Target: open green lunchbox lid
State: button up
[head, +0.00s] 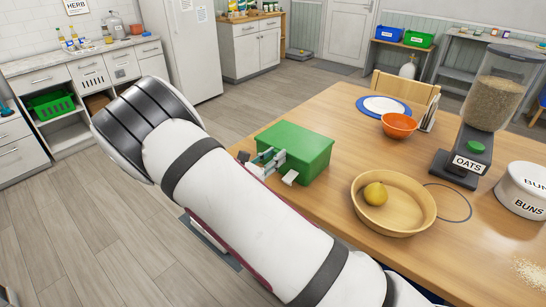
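The green lunchbox (302,148) stands on the near left part of the wooden table, and its lid looks closed. My white arm crosses the view in front of it. Grey and black parts of my gripper (272,163) show past the arm at the lunchbox's left front side. The gripper is very close to the box, but I cannot tell whether it touches it. The rest of the gripper is hidden behind the arm, and its opening is unclear. Any latch or handle on that side cannot be made out.
On the table (330,108), a wooden bowl (405,222) with a yellow fruit (376,194) stands right of the lunchbox. Farther right are an orange bowl (398,127), an oats dispenser (490,95) and a buns container (522,190). Open floor (80,235) lies left.

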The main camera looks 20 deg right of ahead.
grip_shut()
jog(key=r+y+p, duration=0.1)
jog(key=r, duration=0.1)
jog(key=d+r+g+y+p, duration=0.1)
jog(key=r, duration=0.2)
jog(key=r+g+y+p, duration=0.1)
jog(key=r, duration=0.1)
jog(key=shift+w+d+r+y, duration=0.25)
jog(key=shift+w+y, duration=0.15)
jog(key=w+d+r+g+y+b, duration=0.4)
jog(key=w+d+r+y, duration=0.3)
jog(key=d+r, duration=0.3)
jog(key=shift+w+d+r+g+y+b, duration=0.4)
jog(key=shift+w+d+g, duration=0.4)
jog(key=shift+d, duration=0.35)
jog(key=shift+f, duration=0.1)
